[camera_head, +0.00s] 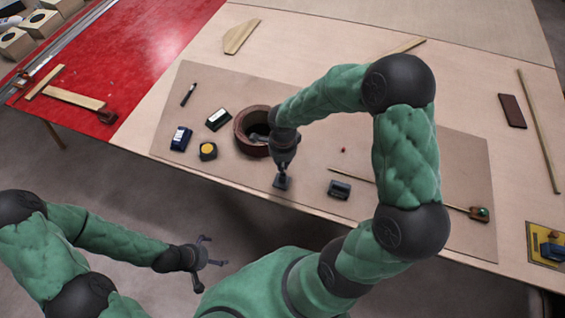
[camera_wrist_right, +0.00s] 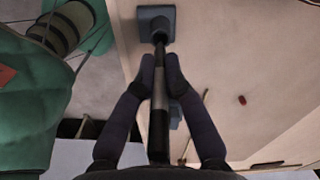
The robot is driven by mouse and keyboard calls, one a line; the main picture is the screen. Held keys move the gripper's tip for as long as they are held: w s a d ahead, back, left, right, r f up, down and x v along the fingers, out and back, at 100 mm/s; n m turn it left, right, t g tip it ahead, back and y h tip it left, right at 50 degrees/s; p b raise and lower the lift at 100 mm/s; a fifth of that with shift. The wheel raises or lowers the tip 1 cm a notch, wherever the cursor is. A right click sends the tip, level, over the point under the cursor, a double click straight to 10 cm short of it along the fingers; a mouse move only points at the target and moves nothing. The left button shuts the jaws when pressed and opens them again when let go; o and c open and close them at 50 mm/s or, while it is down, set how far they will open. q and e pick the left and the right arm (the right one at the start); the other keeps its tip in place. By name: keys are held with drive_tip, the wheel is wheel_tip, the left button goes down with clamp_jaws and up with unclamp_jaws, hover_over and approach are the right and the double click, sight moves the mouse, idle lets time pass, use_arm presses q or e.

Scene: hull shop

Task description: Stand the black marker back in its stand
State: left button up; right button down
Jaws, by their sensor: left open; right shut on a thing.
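My right gripper (camera_head: 286,160) is shut on the black marker (camera_wrist_right: 160,100), which has a grey band and shows between the fingers in the right wrist view (camera_wrist_right: 160,75). The marker's far end meets the small blue-grey square stand (camera_wrist_right: 157,12); I cannot tell how deep it sits in it. In the head view the stand (camera_head: 282,183) is on the brown mat near the table's front edge, directly below my right gripper. The marker is mostly hidden there by the gripper. My left gripper (camera_head: 213,264) is open and empty, off the table's front edge.
On the mat (camera_head: 230,85) lie a dark pen (camera_head: 188,95), a dark brown ring-shaped container (camera_head: 245,128), a tape measure (camera_head: 208,151), a blue box (camera_head: 181,138), a black box (camera_head: 218,119) and a dark block (camera_head: 339,189). A thin rod (camera_head: 410,191) lies to the right.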

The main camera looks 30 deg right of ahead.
sight(283, 168)
drive_tip(key=shift+f+b, duration=0.1)
drive_tip(key=shift+b, duration=0.35)
idle(0.7)
drive_tip(key=shift+f+b, duration=0.65)
drive_tip(key=shift+b, duration=0.15)
idle(0.7)
drive_tip(key=shift+f+b, duration=0.3)
drive_tip(key=shift+b, duration=0.6)
idle(1.8)
drive_tip(key=shift+f+b, duration=0.65)
drive_tip(key=shift+b, duration=0.4)
idle(1.2)
drive_tip(key=c, duration=1.2)
unclamp_jaws()
drive_tip(key=shift+c, duration=0.2)
